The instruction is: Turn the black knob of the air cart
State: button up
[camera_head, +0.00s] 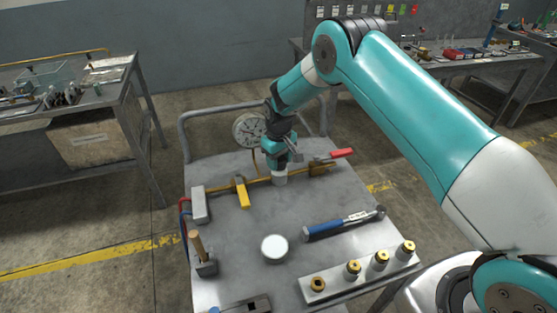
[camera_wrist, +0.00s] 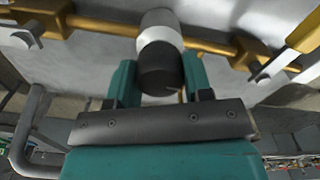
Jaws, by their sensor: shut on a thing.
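The air cart (camera_head: 235,225) is a grey metal table with a brass pipe (camera_head: 262,179) along its far part. The black knob (camera_wrist: 160,68) shows in the wrist view, on a white collar on the brass pipe. My gripper (camera_wrist: 160,82) has its two teal fingers on either side of the knob and is shut on it. In the head view my gripper (camera_head: 280,164) points down over the white collar (camera_head: 279,178) and hides the knob.
A yellow lever (camera_head: 242,194) stands left of my gripper and a red-handled lever (camera_head: 338,154) right of it. A round gauge (camera_head: 248,130) is behind. A blue-handled wrench (camera_head: 340,223), a white round cap (camera_head: 274,248) and a plate with brass-topped fittings (camera_head: 335,287) lie nearer.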

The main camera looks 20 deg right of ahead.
jog(key=shift+f+m+b, duration=0.2)
jog(key=shift+m+b, duration=0.2)
jog(key=shift+b, duration=0.1)
jog(key=shift+r+m, duration=0.2)
jog(key=shift+m, duration=0.4)
jog(key=o, duration=0.9)
jog(key=shift+r, duration=0.1)
notch_tip(320, 180, up, 17)
jog(key=b, duration=0.3)
jog(key=shift+r, duration=0.15)
